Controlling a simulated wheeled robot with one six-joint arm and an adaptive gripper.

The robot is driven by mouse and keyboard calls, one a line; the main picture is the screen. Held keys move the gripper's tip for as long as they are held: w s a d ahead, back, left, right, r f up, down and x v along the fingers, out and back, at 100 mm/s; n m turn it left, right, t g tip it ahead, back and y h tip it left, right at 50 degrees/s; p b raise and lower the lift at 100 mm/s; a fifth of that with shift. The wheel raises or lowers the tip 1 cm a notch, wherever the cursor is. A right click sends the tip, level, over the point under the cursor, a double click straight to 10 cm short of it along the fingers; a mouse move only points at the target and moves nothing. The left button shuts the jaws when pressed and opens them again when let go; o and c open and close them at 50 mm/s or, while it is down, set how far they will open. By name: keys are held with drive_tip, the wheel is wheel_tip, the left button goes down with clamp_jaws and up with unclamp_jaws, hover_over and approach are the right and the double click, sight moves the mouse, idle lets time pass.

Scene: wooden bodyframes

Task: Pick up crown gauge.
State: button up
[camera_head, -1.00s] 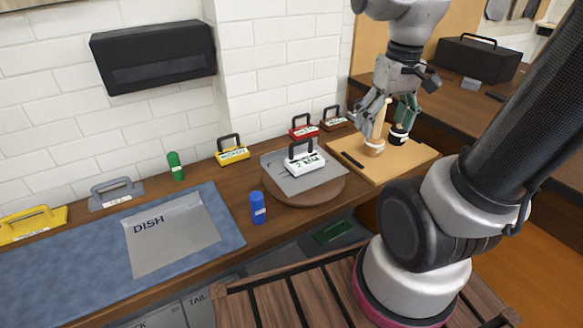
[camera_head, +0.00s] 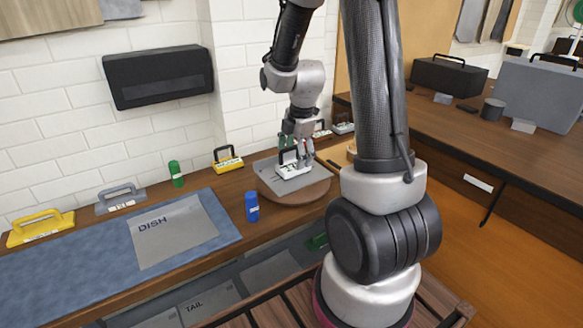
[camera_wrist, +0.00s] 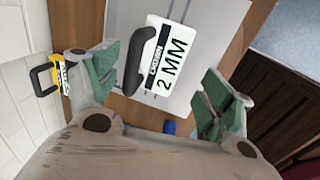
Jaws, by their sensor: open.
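The crown gauge (camera_head: 293,171) is a white block with a black handle. It lies on a grey sheet on a round wooden stand in the head view. In the wrist view the crown gauge (camera_wrist: 170,68), lettered "CROWN 2 MM", lies ahead between my fingers. My gripper (camera_head: 296,150) is just above the gauge in the head view and covers part of its handle. In the wrist view my gripper (camera_wrist: 160,85) is open and empty, with a green-padded finger on each side of the gauge. I cannot tell whether a finger touches it.
A round stand (camera_head: 300,198) bears a grey sheet (camera_head: 270,181). A blue cylinder (camera_head: 252,207) stands to its left at the front. A yellow handled block (camera_head: 227,162) stands behind left, near the brick wall. A blue mat (camera_head: 70,250) lies farther left.

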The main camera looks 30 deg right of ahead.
sight(292, 165)
drive_tip(key=f, duration=0.3)
drive_tip(key=w+f, duration=0.1)
drive_tip(key=shift+a+f, duration=0.2)
drive_tip(key=shift+f, duration=0.15)
drive_tip(key=shift+s, duration=0.1)
drive_tip(key=c, duration=1.3)
drive_tip(key=shift+r, duration=0.15)
